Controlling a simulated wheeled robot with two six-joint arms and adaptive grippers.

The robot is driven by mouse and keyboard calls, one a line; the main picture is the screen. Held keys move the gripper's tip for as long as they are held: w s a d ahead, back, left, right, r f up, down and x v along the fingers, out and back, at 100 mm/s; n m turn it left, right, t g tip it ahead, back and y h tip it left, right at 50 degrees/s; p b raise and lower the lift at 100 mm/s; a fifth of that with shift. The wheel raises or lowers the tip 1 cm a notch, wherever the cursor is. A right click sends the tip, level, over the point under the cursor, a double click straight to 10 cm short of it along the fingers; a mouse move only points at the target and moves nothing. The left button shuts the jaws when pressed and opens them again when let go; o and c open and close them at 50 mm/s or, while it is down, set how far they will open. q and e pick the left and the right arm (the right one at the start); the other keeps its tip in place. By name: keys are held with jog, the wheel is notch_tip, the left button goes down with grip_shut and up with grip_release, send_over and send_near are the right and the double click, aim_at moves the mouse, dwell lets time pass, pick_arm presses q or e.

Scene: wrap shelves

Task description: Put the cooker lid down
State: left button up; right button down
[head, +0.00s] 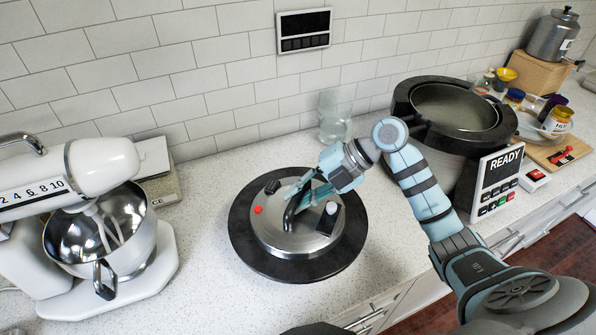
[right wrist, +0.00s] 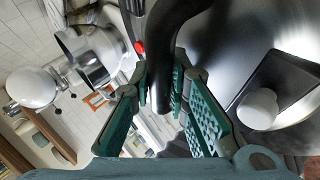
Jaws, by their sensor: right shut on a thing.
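The cooker lid (head: 277,237) is a round silver disc inside a wide dark ring, over the counter in the middle of the head view. It has a red button, a white knob and a black curved handle (right wrist: 187,35). My right gripper (head: 301,200) is shut on the handle; in the right wrist view its green finger pads (right wrist: 166,95) lie on both sides of it. The lid looks level and low over the counter; I cannot tell if it touches. The open cooker (head: 437,153) stands right of it, its display reading READY. My left gripper is not in view.
A white stand mixer (head: 103,160) with a metal bowl stands at the left, a scale (head: 160,185) behind it. A clear glass jar (head: 334,115) stands near the tiled wall. Jars and a wooden board (head: 558,152) lie at the far right. Counter is bare around the lid.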

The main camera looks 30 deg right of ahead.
aim_at(298, 215)
notch_tip(298, 215, down, 6)
jog(key=shift+a+f+b, duration=0.1)
jog(key=shift+f+b, duration=0.25)
jog(key=shift+b, duration=0.05)
dwell(0.3)
